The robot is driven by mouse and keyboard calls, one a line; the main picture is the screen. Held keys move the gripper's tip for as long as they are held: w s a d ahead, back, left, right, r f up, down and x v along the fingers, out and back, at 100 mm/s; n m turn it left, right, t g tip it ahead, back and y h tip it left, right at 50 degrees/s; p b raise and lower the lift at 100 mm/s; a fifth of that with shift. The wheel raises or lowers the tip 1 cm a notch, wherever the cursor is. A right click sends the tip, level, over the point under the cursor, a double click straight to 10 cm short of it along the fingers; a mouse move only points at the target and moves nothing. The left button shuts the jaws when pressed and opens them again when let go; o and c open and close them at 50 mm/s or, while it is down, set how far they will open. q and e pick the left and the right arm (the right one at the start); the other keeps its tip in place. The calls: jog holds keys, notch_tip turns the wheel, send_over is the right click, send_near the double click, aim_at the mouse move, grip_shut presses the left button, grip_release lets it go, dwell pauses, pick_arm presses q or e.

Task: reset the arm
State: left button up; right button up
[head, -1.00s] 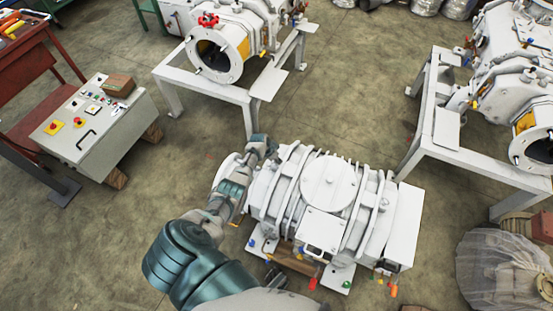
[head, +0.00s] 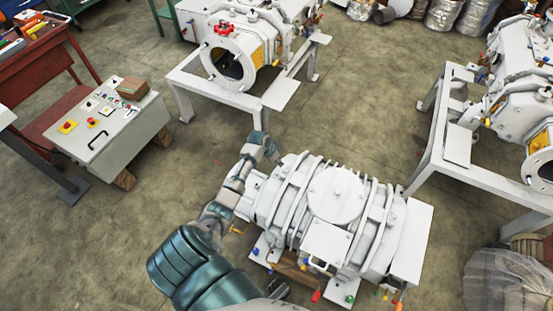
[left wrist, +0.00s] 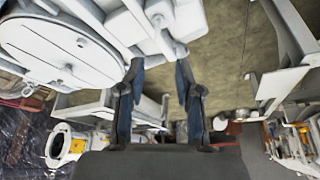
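My left arm (head: 195,262) comes in from the bottom left of the head view and reaches up along the left side of a white vacuum pump (head: 335,195). My left gripper (head: 264,143) is at the pump's far left corner and looks empty. In the left wrist view its two dark fingers (left wrist: 160,80) stand apart with nothing held between them. A white pump body fills the upper left of that view, close to the fingers; whether they touch it I cannot tell. My right gripper cannot be made out in these views.
A control box (head: 115,128) stands at the left beside a red workbench (head: 50,90). Another white pump (head: 245,50) sits on a frame at the back, and one more (head: 520,105) at the right. A wrapped bundle (head: 500,288) is at bottom right. Open floor (head: 150,205) lies left of my arm.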

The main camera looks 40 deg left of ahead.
pick_arm(q)
jog(key=shift+v, duration=0.75)
jog(key=s+d+f, duration=0.3)
jog(key=s+f, duration=0.1)
jog(key=f, duration=0.1)
jog(key=s+d+f+g+p, duration=0.1)
jog(key=s+d+f, duration=0.3)
jog(key=s+f, duration=0.1)
jog(key=s+d+f+g+y+p, duration=0.1)
jog(key=s+d+f, duration=0.3)
jog(key=f, duration=0.1)
jog(key=shift+s, duration=0.4)
jog(key=s+d+f+p, duration=0.1)
jog(key=s+d+f, duration=0.2)
jog(key=s+d, duration=0.5)
jog(key=s+d+f+p, duration=0.1)
jog(key=s+d+f, duration=0.3)
jog(key=s+d, duration=0.4)
jog(key=s, duration=0.4)
jog(key=shift+s+d+g, duration=0.3)
jog(key=shift+s+d, duration=0.05)
jog(key=shift+s, duration=0.05)
pick_arm(e)
jog(key=s+f, duration=0.4)
jog(key=f, duration=0.6)
jog(key=shift+s+d+f+g, duration=0.2)
jog(key=shift+d+f+g, duration=0.1)
jog(key=shift+f, duration=0.05)
pick_arm(q)
jog(key=shift+f, duration=0.1)
